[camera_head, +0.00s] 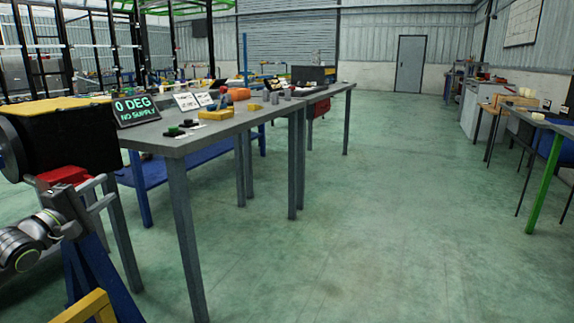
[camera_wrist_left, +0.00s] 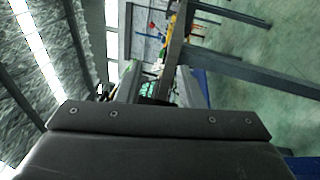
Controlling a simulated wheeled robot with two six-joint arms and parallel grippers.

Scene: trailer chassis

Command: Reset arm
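My left gripper (camera_head: 109,187) is at the left edge of the head view, at the end of my grey arm. Its two grey fingers point right and stand apart, with nothing visible between them. It is in front of the near grey table (camera_head: 240,122), apart from its top as far as I can tell. My right gripper is not in view.
A black box-like object with a yellow top (camera_head: 62,140) and a red part (camera_head: 62,175) are close to my left gripper. A sign reading "0 DEG NO SUPPLY" (camera_head: 136,110) stands on the table. Green floor (camera_head: 370,220) is clear in the middle; another table (camera_head: 545,122) is right.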

